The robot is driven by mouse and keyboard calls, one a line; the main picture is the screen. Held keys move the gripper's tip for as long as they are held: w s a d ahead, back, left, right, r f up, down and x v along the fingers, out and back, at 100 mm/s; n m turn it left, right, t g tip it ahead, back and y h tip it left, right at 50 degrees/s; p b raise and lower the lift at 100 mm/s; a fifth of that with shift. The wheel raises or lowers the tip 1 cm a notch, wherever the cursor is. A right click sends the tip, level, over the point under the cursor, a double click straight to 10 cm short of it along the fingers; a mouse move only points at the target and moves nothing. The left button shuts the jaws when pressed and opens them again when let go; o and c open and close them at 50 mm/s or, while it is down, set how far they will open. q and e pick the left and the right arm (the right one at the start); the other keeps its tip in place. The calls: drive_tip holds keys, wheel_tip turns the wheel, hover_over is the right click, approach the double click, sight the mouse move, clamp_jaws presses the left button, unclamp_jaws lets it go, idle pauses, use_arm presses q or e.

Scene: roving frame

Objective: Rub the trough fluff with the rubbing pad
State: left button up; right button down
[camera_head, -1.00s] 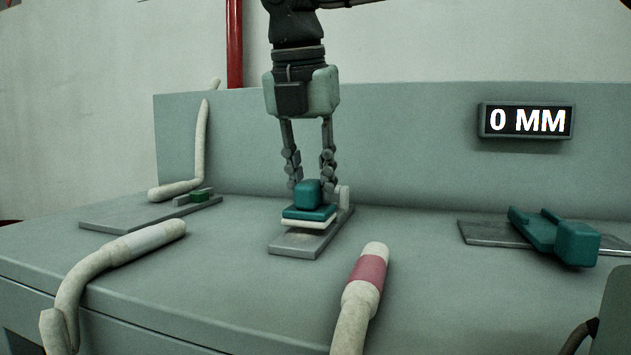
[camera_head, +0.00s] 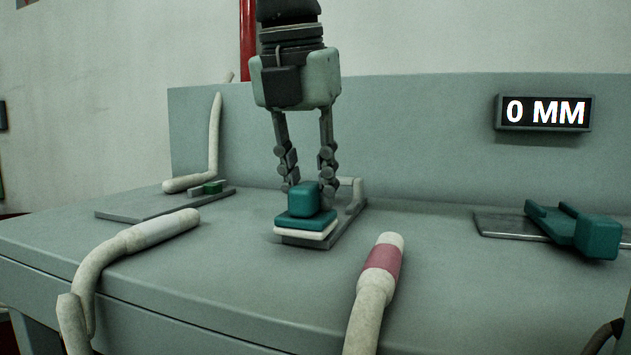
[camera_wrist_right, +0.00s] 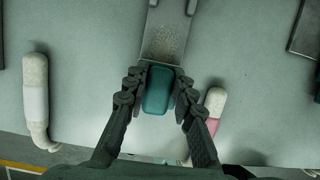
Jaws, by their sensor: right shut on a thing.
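The rubbing pad (camera_head: 306,222) has a teal grip block, a teal plate and a white underside. It sits low at the near end of a narrow grey metal trough (camera_head: 345,218); I cannot tell whether its underside touches. My right gripper (camera_head: 307,186) points down and is shut on the teal block, which also shows between the fingers in the right wrist view (camera_wrist_right: 158,90). The trough fluff (camera_wrist_right: 165,46) looks like a speckled brownish patch in the trough just beyond the pad. Any fluff under the pad is hidden. My left gripper is out of view.
A display (camera_head: 544,112) on the back panel reads "0 MM". A teal bracket-like piece (camera_head: 575,228) lies on a plate at right. Pale bent tubes, one with a pink band (camera_head: 383,260), lie in front and at left. A small green block (camera_head: 212,187) sits on the left plate.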

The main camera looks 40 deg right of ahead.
drive_tip(key=shift+f, duration=0.15)
drive_tip(key=shift+w+d+f, duration=0.1)
drive_tip(key=shift+w+d, duration=0.35)
drive_tip(key=shift+d, duration=0.45)
drive_tip(key=shift+w+d+f, duration=0.1)
drive_tip(key=shift+w+d, duration=0.4)
drive_tip(key=shift+d, duration=0.45)
drive_tip(key=shift+w+d+f, duration=0.1)
drive_tip(key=shift+w+d, duration=0.35)
drive_tip(key=shift+d, duration=0.45)
drive_tip(key=shift+w+d+r+p, duration=0.15)
drive_tip(key=shift+w+d, duration=0.1)
drive_tip(key=shift+d, duration=0.25)
drive_tip(key=shift+w+d+r+p, duration=0.15)
drive_tip(key=shift+w+d, duration=0.1)
drive_tip(key=shift+d, duration=0.25)
drive_tip(key=shift+w+d+f, duration=0.15)
drive_tip(key=shift+w+d, duration=0.05)
drive_tip(key=shift+d, duration=0.2)
drive_tip(key=r+p, duration=0.1)
drive_tip(key=r, duration=0.1)
drive_tip(key=r+p, duration=0.1)
drive_tip(key=p, duration=0.1)
drive_tip(key=shift+w+d+r, duration=0.1)
drive_tip(key=shift+d+r, duration=0.1)
drive_tip(key=shift+r, duration=0.2)
drive_tip(key=shift+p+v, duration=0.75)
drive_tip(key=shift+v, duration=0.3)
drive_tip(key=shift+w, duration=0.1)
